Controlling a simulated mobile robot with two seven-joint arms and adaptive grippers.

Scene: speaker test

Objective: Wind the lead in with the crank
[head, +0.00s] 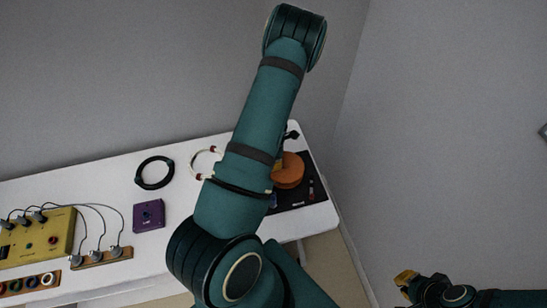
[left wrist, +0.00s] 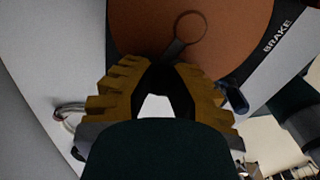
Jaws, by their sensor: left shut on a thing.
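An orange-brown drum (head: 289,171) stands on a dark base (head: 306,196) at the table's right end, partly behind my left arm. In the left wrist view the drum's round face (left wrist: 140,25) fills the top, beside the printed word BRAKE. A dark crank (left wrist: 177,47) with a ring-shaped end lies over the face and runs down between my fingers. My left gripper (left wrist: 165,70) is shut on the crank; its grip point is partly hidden by the fingers. My right gripper (head: 405,279) is off the table at lower right, too small to read. I cannot make out the lead at the drum.
A black cable coil (head: 154,186) and a pale loop with red ends (head: 196,175) lie left of my arm. A purple box (head: 149,215) and a yellow panel with cables (head: 40,240) stand further left. A grey wall rises behind the white table (head: 100,177).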

